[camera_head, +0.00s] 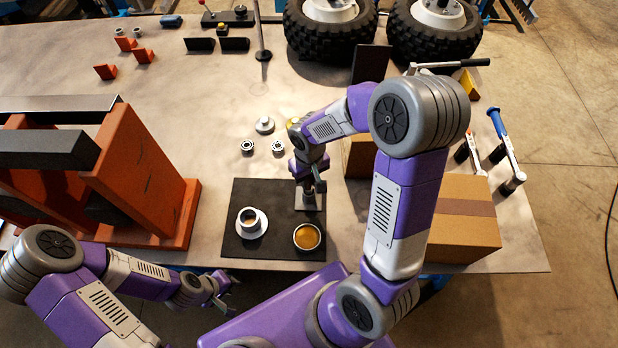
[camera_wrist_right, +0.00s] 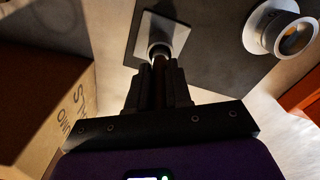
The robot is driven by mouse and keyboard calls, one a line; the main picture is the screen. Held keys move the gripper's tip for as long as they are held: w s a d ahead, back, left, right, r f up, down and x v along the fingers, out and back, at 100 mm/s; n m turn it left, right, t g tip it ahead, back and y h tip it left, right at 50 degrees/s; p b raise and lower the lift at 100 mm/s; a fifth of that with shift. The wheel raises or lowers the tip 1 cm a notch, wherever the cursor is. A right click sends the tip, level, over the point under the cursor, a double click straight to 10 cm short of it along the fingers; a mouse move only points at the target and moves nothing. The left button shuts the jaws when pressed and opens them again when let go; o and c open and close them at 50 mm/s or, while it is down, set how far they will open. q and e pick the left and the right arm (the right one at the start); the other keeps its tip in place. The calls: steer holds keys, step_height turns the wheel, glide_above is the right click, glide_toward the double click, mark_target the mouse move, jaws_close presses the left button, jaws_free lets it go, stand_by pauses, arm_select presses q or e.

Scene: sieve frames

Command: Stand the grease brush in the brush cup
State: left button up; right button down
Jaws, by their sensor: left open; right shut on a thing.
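My right gripper (camera_head: 314,184) is shut on the brush (camera_wrist_right: 158,66), whose dark handle shows between the fingers (camera_wrist_right: 158,88) in the right wrist view. The brush cup (camera_wrist_right: 164,32), a small holder on a pale square base, stands on the dark mat; its base (camera_head: 311,203) also shows in the head view. The brush's far end overlaps the cup's mouth in the wrist view; I cannot tell how deep it sits. The bristles are hidden. My left gripper (camera_head: 222,294) is open and empty, low at the left, away from the mat.
On the dark mat (camera_head: 240,192) are a white cup on a saucer (camera_head: 262,229) and a round dish of orange grease (camera_head: 307,237). Cardboard boxes (camera_head: 466,232) stand at the right. An orange frame (camera_head: 150,170) stands at the left. Small metal parts (camera_head: 264,125) lie behind the mat.

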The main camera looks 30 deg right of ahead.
steer(key=c, duration=1)
jaws_free()
steer(key=shift+o, duration=0.2)
step_height(320, 180, up, 8)
steer(key=shift+f+p, duration=0.15)
steer(key=shift+p, duration=0.8)
